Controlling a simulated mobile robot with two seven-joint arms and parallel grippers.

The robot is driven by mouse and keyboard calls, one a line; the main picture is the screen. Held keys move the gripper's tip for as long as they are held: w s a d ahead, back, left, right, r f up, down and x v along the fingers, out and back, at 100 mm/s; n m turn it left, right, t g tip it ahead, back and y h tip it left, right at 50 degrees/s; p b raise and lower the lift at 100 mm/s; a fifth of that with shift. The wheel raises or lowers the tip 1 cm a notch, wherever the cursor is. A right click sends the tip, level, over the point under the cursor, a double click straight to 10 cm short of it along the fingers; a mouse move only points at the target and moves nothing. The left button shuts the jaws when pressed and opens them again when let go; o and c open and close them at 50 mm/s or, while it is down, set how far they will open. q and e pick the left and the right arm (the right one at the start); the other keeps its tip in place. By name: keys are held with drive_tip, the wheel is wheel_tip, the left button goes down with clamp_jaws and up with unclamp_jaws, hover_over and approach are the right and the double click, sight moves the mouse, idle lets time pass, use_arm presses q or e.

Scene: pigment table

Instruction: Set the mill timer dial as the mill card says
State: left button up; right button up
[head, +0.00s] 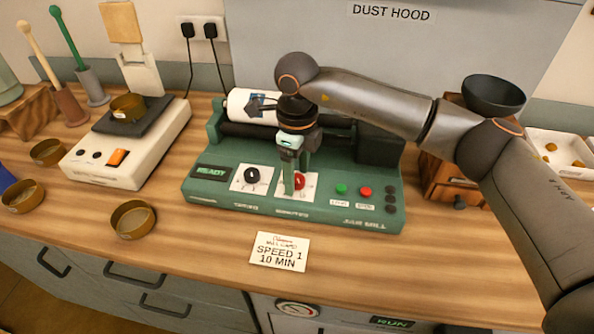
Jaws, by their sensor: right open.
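The mill (330,205) is a green machine on the table, with a white jar (250,107) lying on its rollers. Its front panel has a lit READY display (211,173), a black dial (252,175) on a white plate and a red dial (299,182) on another. The labels below the dials are too small to read surely. The mill card (279,252) lies in front and reads "SPEED 1, 10 MIN". My right gripper (296,172) points down, open, with its fingers at the red dial, partly covering its plate. I cannot tell whether they touch it. My left gripper is not in view.
Green and red buttons (353,190) sit right of the dials. A scale (125,140) with a brass dish stands at left, and several dishes (133,219) lie nearby. A wooden grinder (447,180) with a dark bowl stands right of the mill. The front right tabletop is clear.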

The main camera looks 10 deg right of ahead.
sight(297, 179)
drive_tip(key=shift+r, duration=0.1)
wheel_tip(297, 179, up, 12)
drive_tip(key=b, duration=0.1)
drive_tip(key=shift+r, duration=0.2)
drive_tip(key=shift+s+f, duration=0.1)
idle(0.3)
